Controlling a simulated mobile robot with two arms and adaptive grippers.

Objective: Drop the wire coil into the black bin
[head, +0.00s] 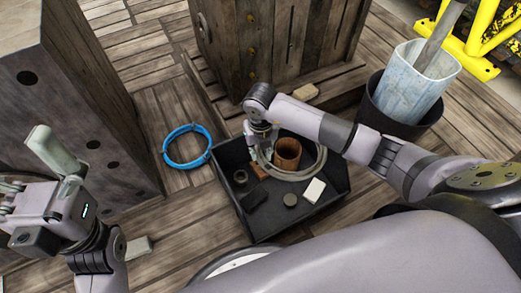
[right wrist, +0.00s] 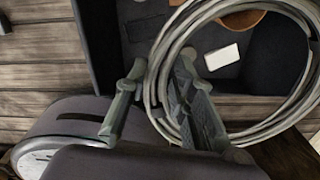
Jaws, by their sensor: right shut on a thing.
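The grey wire coil (head: 291,178) hangs at my right gripper (head: 259,140), over the open black bin (head: 229,155). In the right wrist view my right gripper (right wrist: 162,68) is shut on one side of the coil (right wrist: 152,85), and the loop spreads to the right above the bin (right wrist: 96,40). In the head view the ring surrounds a brown cup as seen from above; I cannot tell whether it touches anything in the bin. My left gripper (head: 32,168) is open and empty at the lower left, away from the bin.
The bin also holds a white block (head: 314,190), a brown cup (head: 287,153) and several small dark items. A blue ring (head: 187,147) lies on the wooden floor to its left. A wooden crate (head: 300,30) stands behind, and a round black container (head: 375,110) at the right.

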